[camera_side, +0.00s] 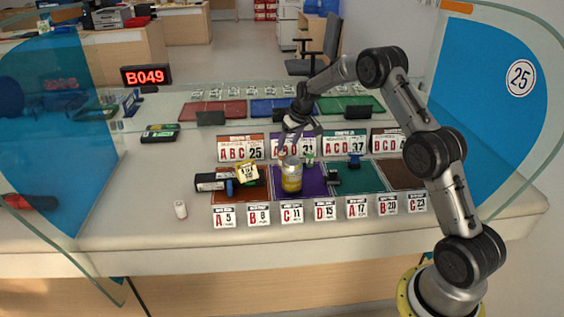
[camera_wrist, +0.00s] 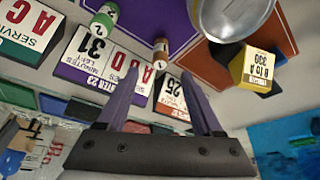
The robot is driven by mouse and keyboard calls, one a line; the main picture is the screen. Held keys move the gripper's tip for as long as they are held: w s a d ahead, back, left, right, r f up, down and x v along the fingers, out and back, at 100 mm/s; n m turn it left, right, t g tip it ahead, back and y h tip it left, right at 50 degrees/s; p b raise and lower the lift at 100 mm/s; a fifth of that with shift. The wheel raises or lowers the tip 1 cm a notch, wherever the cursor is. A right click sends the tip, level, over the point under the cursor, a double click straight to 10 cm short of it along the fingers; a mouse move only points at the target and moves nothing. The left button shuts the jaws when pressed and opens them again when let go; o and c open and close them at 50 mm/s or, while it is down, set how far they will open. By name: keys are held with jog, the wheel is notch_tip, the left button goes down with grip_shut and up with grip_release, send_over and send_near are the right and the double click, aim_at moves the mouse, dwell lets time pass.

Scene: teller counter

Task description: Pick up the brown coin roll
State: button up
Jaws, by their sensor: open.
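The brown coin roll (camera_wrist: 160,44) is small with a pale band at its end. In the wrist view it stands on the counter beside the purple mat, near the number cards. In the side view I cannot make it out clearly behind the can and my gripper. My gripper (camera_side: 289,151) is over the back of the purple mat, pointing down. In the wrist view my gripper (camera_wrist: 159,75) is open, with nothing between its two fingers. The brown roll shows just beyond the fingertips, in line with the gap between them.
A green roll (camera_wrist: 103,20) stands near the brown one. A silver-topped can (camera_side: 292,177) stands close by on the purple mat. A yellow box (camera_side: 247,172) and a black cylinder (camera_side: 211,181) are left. Number cards (camera_side: 240,149) stand behind. The front left counter is mostly clear.

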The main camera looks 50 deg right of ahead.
aim_at(283, 154)
jog(key=x, duration=0.8)
jog(key=shift+w+a, duration=0.1)
jog(key=shift+w, duration=0.05)
jog(key=shift+c, duration=0.3)
grip_shut()
